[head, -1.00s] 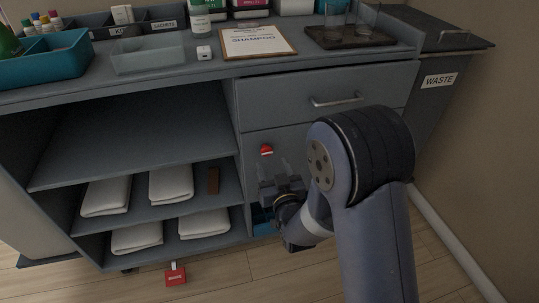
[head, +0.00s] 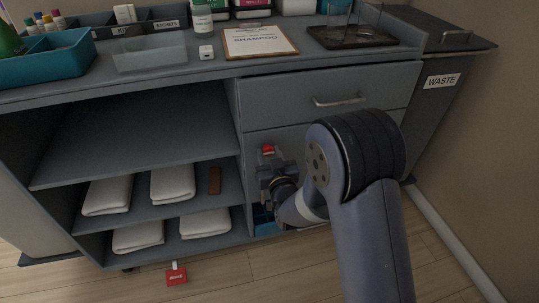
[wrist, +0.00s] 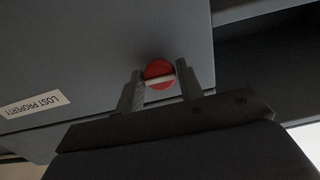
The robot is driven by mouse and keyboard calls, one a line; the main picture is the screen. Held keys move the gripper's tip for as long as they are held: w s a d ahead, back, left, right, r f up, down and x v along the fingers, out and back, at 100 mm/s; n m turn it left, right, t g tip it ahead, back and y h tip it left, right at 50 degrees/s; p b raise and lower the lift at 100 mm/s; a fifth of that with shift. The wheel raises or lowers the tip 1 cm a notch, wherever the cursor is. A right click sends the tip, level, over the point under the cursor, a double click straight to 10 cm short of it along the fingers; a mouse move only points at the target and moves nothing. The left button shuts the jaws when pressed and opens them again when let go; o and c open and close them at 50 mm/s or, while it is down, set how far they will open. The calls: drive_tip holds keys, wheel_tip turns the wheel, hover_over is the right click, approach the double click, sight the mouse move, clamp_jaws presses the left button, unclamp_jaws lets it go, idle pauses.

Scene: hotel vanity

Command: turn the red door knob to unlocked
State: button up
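The red door knob (head: 268,150) is on the front of the lower cabinet door (wrist: 90,60), below the drawer. In the wrist view the knob (wrist: 157,70) is a red disc with a pale bar across it, lying nearly level with a slight tilt. My gripper (wrist: 160,84) is open, with one finger on each side of the knob's lower part. I cannot tell whether the fingers touch it. In the head view my gripper (head: 268,160) is just below the knob and partly hides it.
A drawer with a handle (head: 340,101) is above the door. Open shelves with folded towels (head: 172,183) are on the left. A "LOST PROPERTY" label (wrist: 32,105) is on the door. A red tag (head: 176,275) lies low at the front. A waste bin (head: 440,80) is on the right.

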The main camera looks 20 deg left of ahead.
drive_tip(key=c, duration=0.5)
drive_tip(key=shift+f+b, duration=0.1)
drive_tip(key=shift+b, duration=0.25)
drive_tip(key=n+b, duration=0.2)
drive_tip(key=b, duration=0.1)
drive_tip(key=shift+f+n, duration=0.1)
drive_tip(key=shift+n, duration=0.2)
drive_tip(key=n+b, duration=0.4)
drive_tip(key=shift+n, duration=0.3)
drive_tip(key=n+b, duration=0.3)
drive_tip(key=n, duration=0.2)
drive_tip(key=n+b, duration=0.2)
drive_tip(key=n, duration=0.3)
drive_tip(key=shift+r, duration=0.2)
drive_tip(key=shift+n, duration=0.5)
